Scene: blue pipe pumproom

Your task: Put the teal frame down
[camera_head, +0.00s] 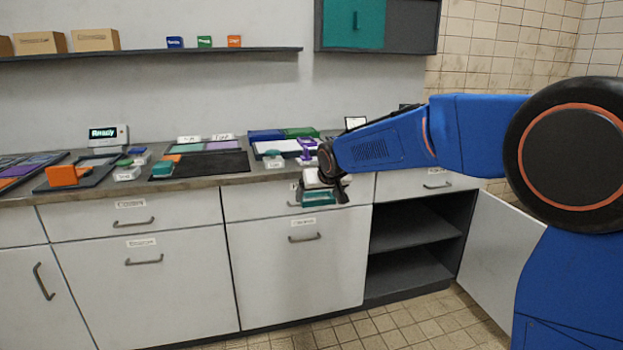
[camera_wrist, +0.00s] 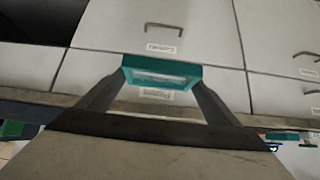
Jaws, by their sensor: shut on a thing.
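The teal frame (camera_wrist: 161,73) is a small rectangular teal piece with a pale middle, held between the two fingertips of my gripper (camera_wrist: 160,80) in the wrist view. In the head view the frame (camera_head: 317,199) hangs below my gripper (camera_head: 325,190), in front of the drawer fronts and a little below the counter's front edge. My gripper is shut on it. Part of the frame is hidden behind the fingers in the head view.
The counter (camera_head: 225,180) carries several trays, coloured blocks and label cards. A dark flat mat (camera_head: 215,165) lies near its front edge. At right, an open cupboard (camera_head: 415,235) shows dark shelves, its door (camera_head: 500,240) swung outward. A wall shelf (camera_head: 150,53) holds boxes.

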